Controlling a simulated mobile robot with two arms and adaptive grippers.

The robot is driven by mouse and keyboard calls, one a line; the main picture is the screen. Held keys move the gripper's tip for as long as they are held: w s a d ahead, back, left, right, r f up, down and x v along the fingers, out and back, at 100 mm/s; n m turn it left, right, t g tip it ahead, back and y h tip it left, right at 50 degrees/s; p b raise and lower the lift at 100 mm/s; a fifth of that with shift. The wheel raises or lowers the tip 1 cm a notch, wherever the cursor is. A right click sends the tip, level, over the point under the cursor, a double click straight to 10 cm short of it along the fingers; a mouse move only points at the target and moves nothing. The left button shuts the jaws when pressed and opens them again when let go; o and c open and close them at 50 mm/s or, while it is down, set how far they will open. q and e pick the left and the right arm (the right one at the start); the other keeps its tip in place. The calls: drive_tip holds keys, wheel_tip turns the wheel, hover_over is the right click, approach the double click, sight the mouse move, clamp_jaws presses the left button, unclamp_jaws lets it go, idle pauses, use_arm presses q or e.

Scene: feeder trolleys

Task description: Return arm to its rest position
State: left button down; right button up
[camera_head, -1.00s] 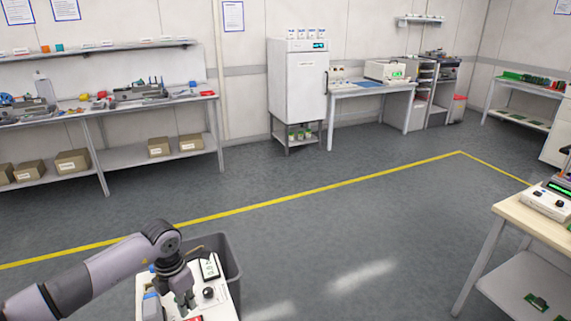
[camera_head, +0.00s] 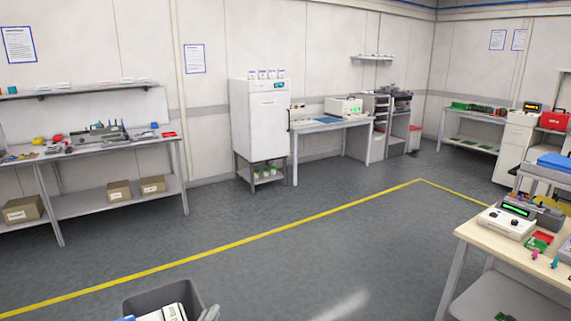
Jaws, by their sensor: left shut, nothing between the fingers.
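Only a small grey piece of my left gripper (camera_head: 210,314) shows at the bottom edge, beside the right side of the dark grey bin. It is shut and holds nothing. The rest of my left arm is out of view below the frame. My right arm and gripper are not in view.
The dark grey bin (camera_head: 160,298) and part of a white device (camera_head: 174,312) are at the bottom edge. A wooden-topped table (camera_head: 478,231) with instruments stands at the right. A workbench (camera_head: 95,147) is at the left and a white cabinet (camera_head: 262,120) at the back. The middle floor is clear.

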use_arm(q)
drive_tip(key=s+a+f+n+g+y, duration=0.2)
drive_tip(key=s+a+f+n+g, duration=0.15)
drive_tip(key=s+f, duration=0.2)
drive_tip(key=s+a+f+n+g+y, duration=0.25)
drive_tip(key=s+f+n+g, duration=0.2)
drive_tip(key=f, duration=0.25)
drive_tip(key=s+f+n+g+h, duration=0.1)
drive_tip(key=s+f+g, duration=0.2)
drive_tip(key=s, duration=0.5)
drive_tip(key=s+f+n+g+h, duration=0.1)
drive_tip(key=s+f+g, duration=0.2)
drive_tip(key=s, duration=0.5)
wheel_tip(320, 180, down, 27)
drive_tip(key=s+g, duration=0.2)
drive_tip(key=s+a+f+g, duration=0.1)
drive_tip(key=s+a+f, duration=0.1)
drive_tip(key=s+f, duration=1.3)
drive_tip(key=shift+s+a+f+m, duration=0.2)
drive_tip(key=shift+s+f+m, duration=0.15)
drive_tip(key=shift+s, duration=0.45)
